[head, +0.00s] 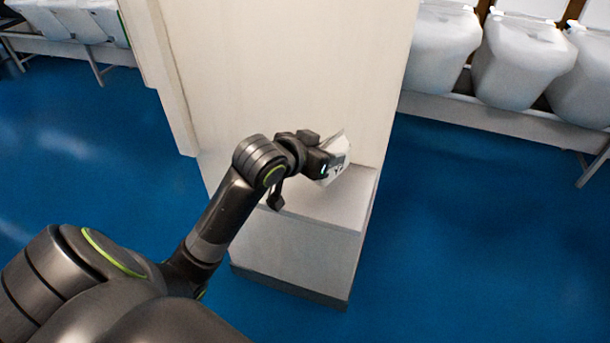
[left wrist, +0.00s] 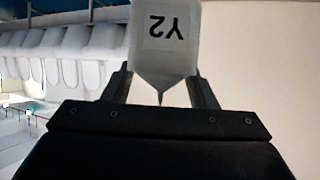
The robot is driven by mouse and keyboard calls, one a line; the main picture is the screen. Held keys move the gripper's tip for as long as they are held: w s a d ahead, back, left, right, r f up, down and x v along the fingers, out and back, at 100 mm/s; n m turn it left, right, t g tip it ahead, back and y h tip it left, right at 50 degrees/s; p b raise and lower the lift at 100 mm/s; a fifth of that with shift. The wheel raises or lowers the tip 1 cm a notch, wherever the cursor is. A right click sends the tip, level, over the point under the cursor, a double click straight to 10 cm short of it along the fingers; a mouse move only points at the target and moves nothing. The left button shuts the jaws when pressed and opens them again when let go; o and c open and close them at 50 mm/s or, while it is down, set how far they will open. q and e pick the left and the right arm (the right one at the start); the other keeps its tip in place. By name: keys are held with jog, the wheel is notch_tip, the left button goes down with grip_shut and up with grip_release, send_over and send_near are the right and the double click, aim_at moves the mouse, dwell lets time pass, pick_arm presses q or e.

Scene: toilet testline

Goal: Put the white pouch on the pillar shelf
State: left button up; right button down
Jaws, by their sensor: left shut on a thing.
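The white pouch (head: 335,160) is in my left gripper (head: 322,163), just above the pillar shelf (head: 325,205) in the head view. In the left wrist view the pouch (left wrist: 165,40) carries the dark marking "Y2", upside down, and sits between the two fingers of my left gripper (left wrist: 161,88). The gripper is shut on it. The shelf is a pale ledge at the foot of the cream pillar (head: 290,70); my left arm covers part of its left side. Whether the pouch touches the shelf or pillar I cannot tell. My right gripper is not in view.
The pillar rises right behind the shelf. Several white toilets (head: 520,60) stand on a long pale bench (head: 500,118) at the right, and more white fixtures (head: 75,20) are at the upper left. The blue floor (head: 470,230) is clear on both sides of the pillar.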

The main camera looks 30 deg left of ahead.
pick_arm(q)
jog(key=a+r+p, duration=0.2)
jog(key=a+r, duration=0.1)
jog(key=a, duration=0.3)
jog(key=p, duration=0.1)
send_over(300, 186)
jog(key=shift+h, duration=0.3)
notch_tip(300, 186, down, 10)
jog(key=shift+r, duration=0.25)
jog(key=shift+f, duration=0.2)
jog(key=shift+f, duration=0.2)
jog(key=o, duration=1)
jog(key=shift+r, duration=0.1)
